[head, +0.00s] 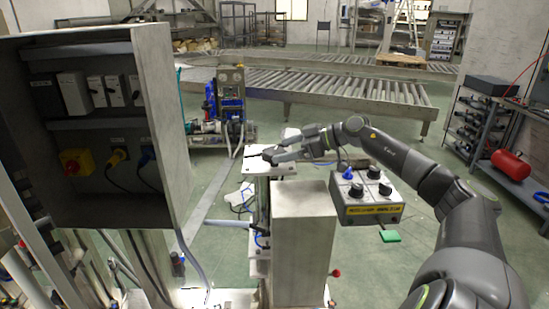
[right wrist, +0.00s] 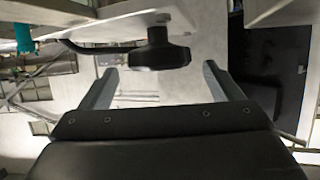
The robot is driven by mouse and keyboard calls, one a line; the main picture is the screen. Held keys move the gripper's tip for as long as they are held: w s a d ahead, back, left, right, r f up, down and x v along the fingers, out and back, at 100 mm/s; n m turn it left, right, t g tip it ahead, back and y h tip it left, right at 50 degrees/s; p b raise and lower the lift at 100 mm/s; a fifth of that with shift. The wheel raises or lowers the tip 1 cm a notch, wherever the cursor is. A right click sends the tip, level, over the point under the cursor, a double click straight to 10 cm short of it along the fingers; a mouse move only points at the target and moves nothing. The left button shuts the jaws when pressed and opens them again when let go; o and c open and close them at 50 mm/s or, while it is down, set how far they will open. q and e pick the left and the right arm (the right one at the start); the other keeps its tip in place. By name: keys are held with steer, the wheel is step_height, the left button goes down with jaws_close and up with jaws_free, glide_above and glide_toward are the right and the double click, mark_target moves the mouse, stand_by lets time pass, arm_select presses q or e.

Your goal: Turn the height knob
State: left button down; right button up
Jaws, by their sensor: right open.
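My right gripper (head: 270,156) reaches in from the right over the top plate (head: 285,170) of a metal stand. In the right wrist view the two fingers (right wrist: 160,82) are spread wide apart. A black knob (right wrist: 160,52) on a short stem sits between and just beyond the fingertips, with a clear gap on both sides. I cannot tell for sure that it is the height knob. A control box (head: 368,212) with a blue knob (head: 354,190) and black knobs (head: 372,172) stands below my right forearm. My left gripper is not in view.
An open electrical cabinet (head: 155,110) stands close at the left. A grey column (head: 303,240) is below the gripper, with a red ball knob (head: 335,273) at its side. Roller conveyors (head: 350,92) lie behind. A shelf rack (head: 480,130) stands at the right.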

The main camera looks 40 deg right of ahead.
mark_target(277, 150)
steer(key=shift+b+x, duration=0.35)
steer(key=shift+x, duration=1.7)
steer(key=c, duration=1)
steer(key=shift+d+r+n+g+y+p, duration=0.15)
steer(key=shift+n+g+y+p, duration=0.15)
steer(key=shift+p, duration=0.15)
steer(key=shift+n+g+y+p, duration=0.4)
steer(key=shift+n+g+y, duration=0.1)
steer(key=shift+n+y, duration=0.15)
steer(key=shift+n+g+y+p, duration=0.3)
steer(key=shift+n+g+y, duration=0.7)
steer(key=shift+n, duration=0.25)
